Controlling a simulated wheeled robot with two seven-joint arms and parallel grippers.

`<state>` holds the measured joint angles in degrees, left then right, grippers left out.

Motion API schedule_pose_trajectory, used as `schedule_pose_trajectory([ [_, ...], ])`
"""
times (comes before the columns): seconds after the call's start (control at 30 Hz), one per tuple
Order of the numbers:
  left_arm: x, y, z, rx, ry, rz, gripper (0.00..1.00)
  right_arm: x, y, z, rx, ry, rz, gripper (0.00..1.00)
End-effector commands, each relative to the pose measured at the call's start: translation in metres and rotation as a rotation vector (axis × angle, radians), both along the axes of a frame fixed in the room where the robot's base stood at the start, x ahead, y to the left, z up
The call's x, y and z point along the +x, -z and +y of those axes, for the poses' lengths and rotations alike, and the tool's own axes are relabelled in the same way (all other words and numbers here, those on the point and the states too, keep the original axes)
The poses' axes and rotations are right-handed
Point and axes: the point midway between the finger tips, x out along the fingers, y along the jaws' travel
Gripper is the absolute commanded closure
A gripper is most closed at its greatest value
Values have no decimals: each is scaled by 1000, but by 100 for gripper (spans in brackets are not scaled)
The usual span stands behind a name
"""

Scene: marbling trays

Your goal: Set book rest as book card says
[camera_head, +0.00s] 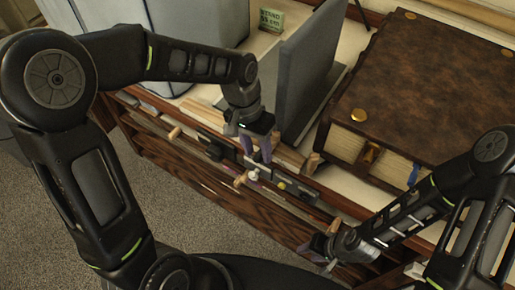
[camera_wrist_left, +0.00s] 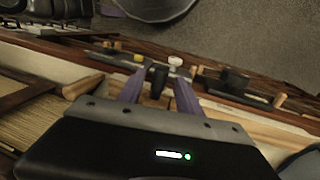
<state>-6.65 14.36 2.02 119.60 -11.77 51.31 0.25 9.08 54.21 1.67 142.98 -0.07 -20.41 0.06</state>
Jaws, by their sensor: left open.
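The book card (camera_head: 271,20) is a small green card standing at the back; its first line looks like "STAND", and the number below is too small to read surely. My left gripper (camera_head: 262,152) is open, pointing down at the table's front edge. In the left wrist view its purple fingers (camera_wrist_left: 158,97) stand either side of a dark knob (camera_wrist_left: 157,78); I cannot tell whether they touch it. My right gripper (camera_head: 326,238) is low at the front; its jaw opening is unclear.
A metal strip along the front edge carries a white knob (camera_head: 253,174), which also shows in the left wrist view (camera_wrist_left: 175,62). Wooden pegs stick out nearby. The brown book (camera_head: 420,85) with brass studs fills the right side. A pale box (camera_head: 205,22) stands at the back left.

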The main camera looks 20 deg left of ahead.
Motion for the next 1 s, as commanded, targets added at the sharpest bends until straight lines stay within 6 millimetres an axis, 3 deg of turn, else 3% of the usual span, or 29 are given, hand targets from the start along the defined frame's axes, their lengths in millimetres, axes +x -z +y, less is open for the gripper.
schedule_pose_trajectory([
  [0.17, 2, -15, 3, -1, -1, -4, 59, 0, 0, 0, 0, 0, 0, 64],
  [0.53, 5, -70, 13, -1, -1, -4, 59, 0, 1, 0, 0, 0, 0, 64],
  [1.0, 4, -76, 14, 0, 0, 0, 59, 0, 1, 0, 0, 0, 0, 64],
])
